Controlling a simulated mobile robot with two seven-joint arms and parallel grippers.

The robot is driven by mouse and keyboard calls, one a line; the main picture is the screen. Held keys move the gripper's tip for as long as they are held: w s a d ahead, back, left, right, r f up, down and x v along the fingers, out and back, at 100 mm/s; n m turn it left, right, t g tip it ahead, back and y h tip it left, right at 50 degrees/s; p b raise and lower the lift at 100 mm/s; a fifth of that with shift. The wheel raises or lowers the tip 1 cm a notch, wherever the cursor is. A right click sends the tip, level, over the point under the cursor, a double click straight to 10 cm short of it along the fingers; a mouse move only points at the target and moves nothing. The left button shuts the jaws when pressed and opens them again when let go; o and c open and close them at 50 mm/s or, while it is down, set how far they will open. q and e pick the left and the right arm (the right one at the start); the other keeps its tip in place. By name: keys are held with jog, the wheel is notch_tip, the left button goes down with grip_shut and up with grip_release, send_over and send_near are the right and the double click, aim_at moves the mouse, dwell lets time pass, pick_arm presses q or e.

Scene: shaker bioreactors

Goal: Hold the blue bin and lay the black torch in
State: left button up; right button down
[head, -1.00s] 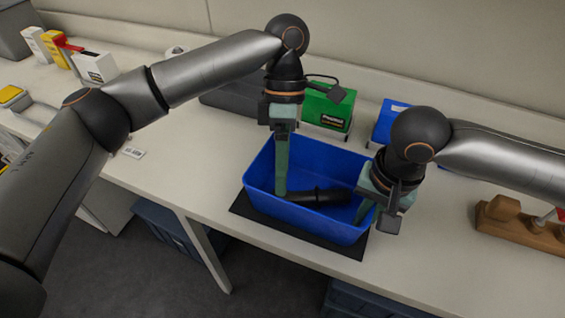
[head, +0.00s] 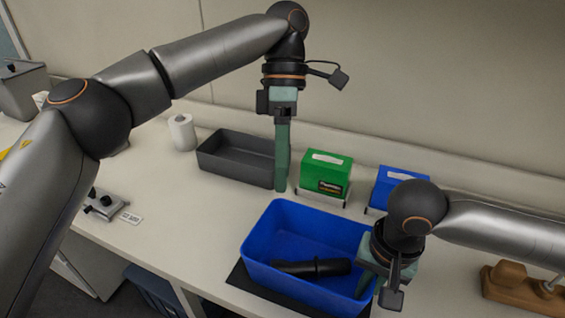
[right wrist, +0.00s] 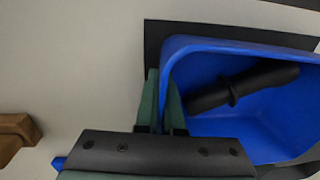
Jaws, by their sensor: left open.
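The blue bin (head: 306,226) stands on a dark mat on the bench and also shows in the right wrist view (right wrist: 215,50). The black torch (head: 312,268) lies inside on the bin's floor; it also shows in the right wrist view (right wrist: 240,86). My right gripper (head: 366,284) is at the bin's right end. In the right wrist view its fingers (right wrist: 160,90) sit on either side of the bin wall, shut on it. My left gripper (head: 281,188) is open and empty, raised behind the bin, apart from it and the torch, seen edge-on.
A dark grey tray (head: 236,158) stands behind left of the bin. A green box (head: 325,175) and a smaller blue box (head: 400,184) stand behind the bin. A white roll (head: 182,132) is at the back. A wooden block (head: 515,288) lies at the right. The bench left of the bin is largely clear.

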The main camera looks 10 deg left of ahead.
jog(key=c, duration=1)
grip_release()
jog(key=shift+o, duration=0.2)
